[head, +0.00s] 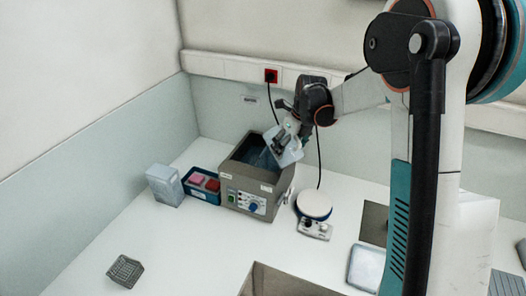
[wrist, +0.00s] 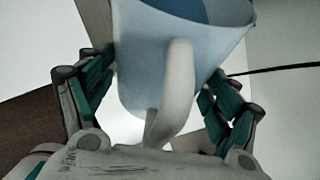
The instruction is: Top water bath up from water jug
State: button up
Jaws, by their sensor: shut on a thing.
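The water bath (head: 234,184) is a grey metal box with an open top and a control panel on its front, in the middle of the bench in the head view. The water jug (head: 288,151) is pale and translucent, held tilted over the bath's right part. A faint streak shows below its mouth in the bath's opening. In the wrist view the jug (wrist: 165,75) fills the middle, with its white handle toward me and blue water inside. My gripper (wrist: 160,100) is shut on the jug, one finger on each side. The bath's water level is hard to tell.
A blue tray (head: 204,196) with pink and red pieces and a pale box (head: 164,185) stand left of the bath. A round-topped stirrer (head: 314,206) stands to the right. A grey rack (head: 125,271) lies front left. A black cable hangs from a red socket (head: 271,75).

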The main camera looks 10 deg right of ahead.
aim_at(298, 138)
dwell(0.6)
jog(key=shift+s+d+r+t+y+b, duration=0.15)
jog(key=shift+s+r+t+y+b, duration=0.15)
jog(key=shift+t+b, duration=0.35)
jog(key=shift+s+d+r+t+y+b, duration=0.15)
jog(key=shift+s+r+t+y+b, duration=0.15)
jog(key=shift+t, duration=0.3)
jog(key=shift+s+d+r+t+y+b, duration=0.1)
jog(key=shift+s+r+t+y+b, duration=0.1)
jog(key=shift+t+b, duration=0.25)
jog(key=shift+r+t+y+b, duration=0.45)
jog(key=shift+t+b, duration=0.3)
jog(key=shift+t, duration=0.25)
jog(key=t+b, duration=0.1)
jog(key=s+r+t+y+b, duration=0.1)
jog(key=t+b, duration=0.1)
jog(key=shift+d+r, duration=0.2)
jog(key=shift+r, duration=0.1)
jog(key=shift+r+t+y+b, duration=0.35)
jog(key=shift+r+t+b, duration=0.1)
jog(key=shift+r+t, duration=0.05)
jog(key=shift+s+f, duration=0.1)
